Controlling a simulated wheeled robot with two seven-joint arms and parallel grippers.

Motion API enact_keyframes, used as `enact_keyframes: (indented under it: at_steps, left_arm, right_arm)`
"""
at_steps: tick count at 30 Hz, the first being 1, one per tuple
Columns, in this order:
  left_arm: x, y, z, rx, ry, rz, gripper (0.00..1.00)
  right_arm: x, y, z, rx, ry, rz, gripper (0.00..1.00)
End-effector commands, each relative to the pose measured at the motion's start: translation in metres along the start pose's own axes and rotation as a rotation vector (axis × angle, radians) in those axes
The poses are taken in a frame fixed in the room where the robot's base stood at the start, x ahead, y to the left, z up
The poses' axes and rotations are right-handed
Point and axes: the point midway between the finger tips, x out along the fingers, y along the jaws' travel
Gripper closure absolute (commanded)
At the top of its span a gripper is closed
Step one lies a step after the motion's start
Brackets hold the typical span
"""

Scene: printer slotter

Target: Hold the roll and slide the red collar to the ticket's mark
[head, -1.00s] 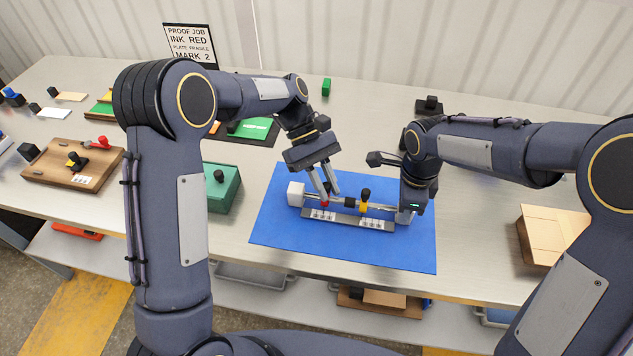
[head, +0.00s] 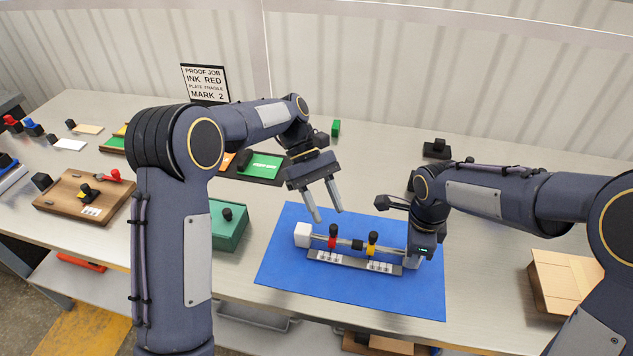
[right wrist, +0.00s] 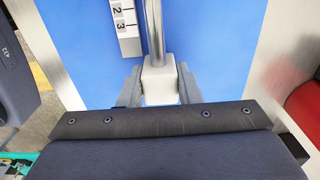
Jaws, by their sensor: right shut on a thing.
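The roll (head: 345,244) is a thin metal rod with white end blocks, above a grey strip with numbered labels (head: 355,263) on a blue mat. The red collar (head: 332,242), with a black knob, sits on the rod near its left end block (head: 303,235). A yellow collar (head: 372,250) sits farther right. My left gripper (head: 329,215) is open and empty above the red collar. My right gripper (right wrist: 158,88) is shut on the right end block (right wrist: 159,80). The ticket (head: 205,83) reads "INK RED" and "MARK 2".
The blue mat (head: 300,285) has free room around the roll. A green box (head: 229,240) with a black knob stands left of it. A wooden board (head: 75,205) lies farther left. A cardboard box (head: 570,290) stands at the right. A black block (head: 437,149) is behind.

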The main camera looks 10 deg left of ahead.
Motion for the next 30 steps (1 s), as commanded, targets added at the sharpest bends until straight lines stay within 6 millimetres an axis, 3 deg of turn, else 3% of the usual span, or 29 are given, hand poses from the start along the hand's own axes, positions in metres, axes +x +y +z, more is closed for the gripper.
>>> enact_keyframes:
  at_steps: [3, 10, 25, 26, 30]
  left_arm:
    - [-0.027, 0.001, -0.001, -0.001, 0.002, 0.004, 0.61]
    - [-0.061, 0.0, -0.001, 0.0, 0.0, 0.002, 0.61]
    - [-0.069, 0.0, 0.0, -0.001, -0.001, -0.001, 0.61]
    - [-0.069, 0.0, 0.0, -0.001, -0.001, -0.001, 0.61]
    - [-0.069, 0.0, 0.0, 0.0, -0.001, 0.0, 0.61]
  right_arm:
    - [-0.001, 0.0, 0.0, 0.0, -0.001, -0.001, 1.0]
    - [-0.001, 0.0, 0.0, 0.0, -0.001, -0.001, 1.0]
    - [-0.001, 0.0, 0.0, 0.0, -0.001, -0.001, 1.0]
    - [-0.001, 0.0, 0.0, 0.0, -0.001, -0.001, 0.67]
    - [0.0, 0.0, 0.0, 0.0, -0.001, -0.001, 0.48]
